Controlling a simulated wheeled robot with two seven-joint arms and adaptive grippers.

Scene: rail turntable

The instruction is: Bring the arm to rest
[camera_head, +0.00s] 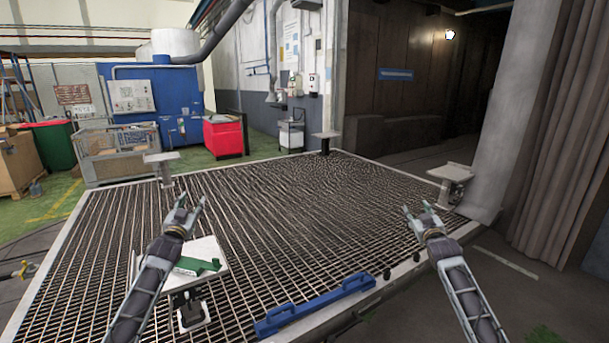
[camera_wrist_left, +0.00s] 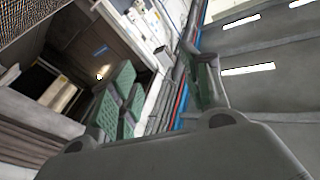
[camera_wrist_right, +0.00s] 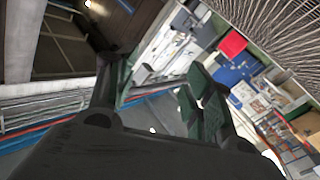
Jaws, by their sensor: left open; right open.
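My left gripper (camera_head: 190,206) is open and empty, raised above the grated platform at the left of the head view. Its green-padded fingers (camera_wrist_left: 160,95) stand apart in the left wrist view with nothing between them. My right gripper (camera_head: 421,213) is open and empty above the right part of the platform. Its fingers also stand apart in the right wrist view (camera_wrist_right: 150,95). Both arms reach forward from the bottom of the head view. A small white stand (camera_head: 208,258) with a green piece (camera_head: 196,265) on it is just below and partly behind my left arm.
The grated platform (camera_head: 290,220) fills the middle and is mostly bare. A blue bar (camera_head: 314,305) lies along its near edge. Small stands rise at the back left (camera_head: 161,157), far corner (camera_head: 326,136) and right (camera_head: 450,173). A grey pillar (camera_head: 520,110) stands at right.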

